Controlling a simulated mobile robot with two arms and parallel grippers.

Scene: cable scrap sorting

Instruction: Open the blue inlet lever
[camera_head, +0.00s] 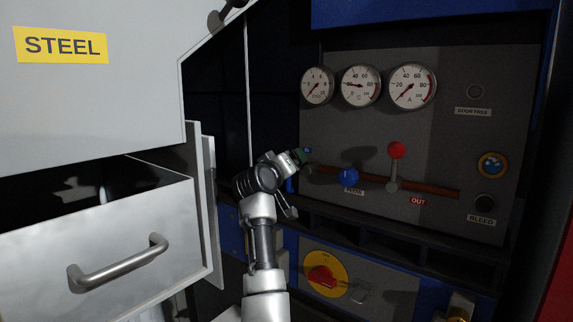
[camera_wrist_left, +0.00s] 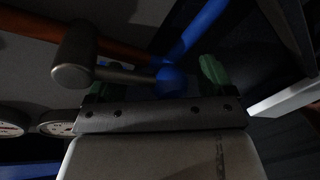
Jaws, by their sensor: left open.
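The blue inlet lever has a round blue knob (camera_head: 348,178) at the left part of the brown pipe on the grey panel. In the left wrist view the blue knob (camera_wrist_left: 170,80) sits on a short metal rod that runs from a grey cylindrical hub (camera_wrist_left: 75,65). My left gripper (camera_head: 303,156) is open, left of the knob in the head view. In the left wrist view the knob appears between the green fingertips of my left gripper (camera_wrist_left: 155,78). I cannot tell whether they touch it. My right gripper is not in view.
A lever with a red knob (camera_head: 396,150) stands upright right of the blue knob, above an OUT label (camera_head: 417,200). Gauges (camera_head: 361,86) line the panel above. A yellow-red rotary switch (camera_head: 324,274) is below. An open drawer (camera_head: 110,250) stands left of my arm.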

